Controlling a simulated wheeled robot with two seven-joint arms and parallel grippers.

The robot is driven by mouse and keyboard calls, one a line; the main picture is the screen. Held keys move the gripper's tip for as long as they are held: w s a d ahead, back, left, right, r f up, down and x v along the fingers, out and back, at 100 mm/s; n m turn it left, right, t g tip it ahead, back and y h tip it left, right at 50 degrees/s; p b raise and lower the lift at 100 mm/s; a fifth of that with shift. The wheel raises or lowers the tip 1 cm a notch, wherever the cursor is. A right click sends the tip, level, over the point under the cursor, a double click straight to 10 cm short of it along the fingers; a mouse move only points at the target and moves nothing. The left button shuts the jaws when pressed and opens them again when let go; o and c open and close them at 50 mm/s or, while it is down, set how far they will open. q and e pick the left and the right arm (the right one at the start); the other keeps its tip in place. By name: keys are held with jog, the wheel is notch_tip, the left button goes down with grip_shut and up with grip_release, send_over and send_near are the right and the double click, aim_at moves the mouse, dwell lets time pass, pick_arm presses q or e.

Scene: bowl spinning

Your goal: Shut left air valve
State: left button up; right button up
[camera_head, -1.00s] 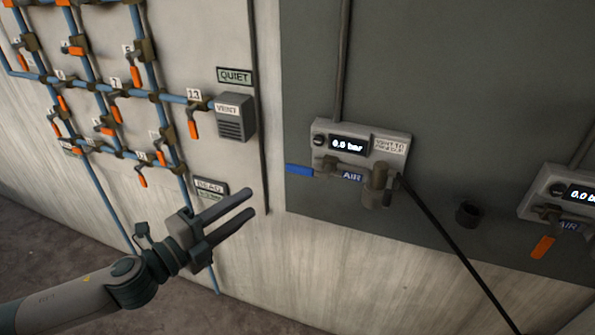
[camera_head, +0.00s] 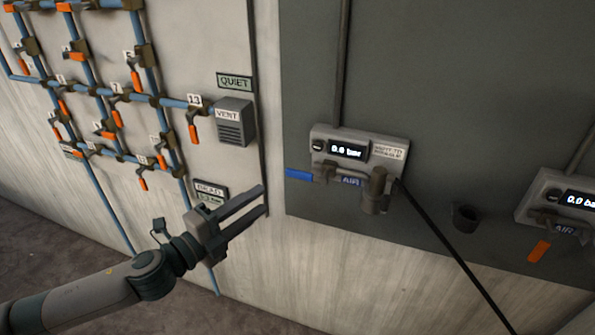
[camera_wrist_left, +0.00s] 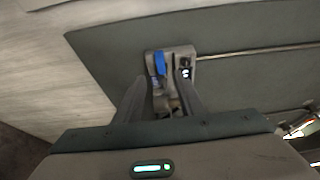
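The left air valve unit (camera_head: 360,147) is a grey box on the dark wall panel with a display reading about 0.0 bar. Its blue handle (camera_head: 298,174) points left, roughly level, beside the AIR label. My left gripper (camera_head: 264,200) is in front of the pale wall, left of and a little below the handle, apart from it. Its two fingers are parted with nothing between them. In the left wrist view the blue handle (camera_wrist_left: 160,64) and valve box show beyond the fingers of my left gripper (camera_wrist_left: 166,84). My right gripper is not in view.
A second air unit (camera_head: 560,200) with an orange handle (camera_head: 539,251) sits at the right edge. A black hose (camera_head: 447,245) runs down from the left unit, beside a dark cup-like holder (camera_head: 464,217). Blue pipes with several orange-handled valves and a vent box (camera_head: 235,122) fill the left wall.

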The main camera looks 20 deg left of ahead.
aim_at(296, 176)
pick_arm(q)
jog(key=p+x, duration=0.4)
jog(key=x, duration=0.9)
jog(key=shift+w+d+p, duration=0.1)
jog(key=shift+p, duration=0.3)
jog(key=shift+w+d, duration=0.15)
jog(key=shift+w, duration=0.25)
grip_shut()
